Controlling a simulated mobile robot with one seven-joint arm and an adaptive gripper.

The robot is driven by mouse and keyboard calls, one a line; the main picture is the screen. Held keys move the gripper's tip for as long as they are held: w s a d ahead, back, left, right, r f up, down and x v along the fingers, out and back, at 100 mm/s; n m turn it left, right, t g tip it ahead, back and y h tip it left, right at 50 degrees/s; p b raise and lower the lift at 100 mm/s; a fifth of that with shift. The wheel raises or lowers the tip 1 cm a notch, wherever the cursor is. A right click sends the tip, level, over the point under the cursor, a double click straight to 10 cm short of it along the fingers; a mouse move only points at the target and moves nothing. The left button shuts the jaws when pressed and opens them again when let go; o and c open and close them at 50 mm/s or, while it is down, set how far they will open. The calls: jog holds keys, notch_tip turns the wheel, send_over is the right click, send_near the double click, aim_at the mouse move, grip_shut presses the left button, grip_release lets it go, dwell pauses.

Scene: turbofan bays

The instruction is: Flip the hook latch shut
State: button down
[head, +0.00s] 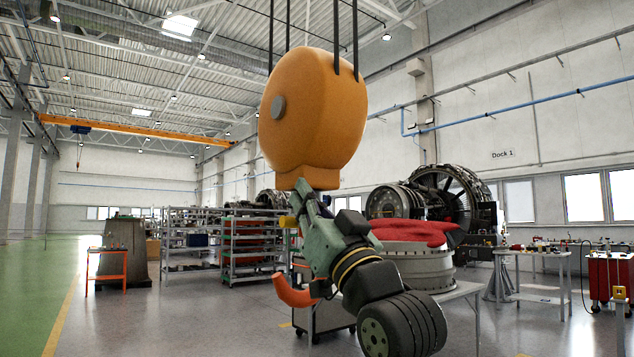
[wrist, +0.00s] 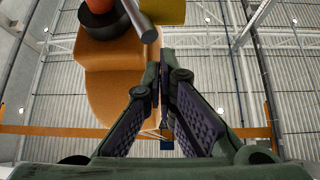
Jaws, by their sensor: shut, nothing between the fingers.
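A big orange hook block (head: 315,105) hangs on dark cables in the head view, and its underside (wrist: 115,85) fills the upper left of the wrist view. The red-orange hook (head: 293,292) shows below it, mostly hidden behind my arm. A grey rod (wrist: 138,20) and a yellow piece (wrist: 171,11) sit at the top of the wrist view; I cannot tell which is the latch. A yellow bit (head: 287,221) also shows left of my gripper in the head view. My gripper (head: 303,186) points up just under the block, fingers together and empty (wrist: 161,78).
A table with a grey ring-shaped engine part (head: 420,268) under red cloth stands behind my arm. Shelving (head: 245,245) is at the back, workbenches (head: 535,265) and a red cart (head: 608,278) at the right. The floor at front left is clear.

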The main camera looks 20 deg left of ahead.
jog(key=shift+w+a+f, duration=0.1)
jog(key=shift+a+f, duration=0.15)
jog(key=shift+f, duration=0.65)
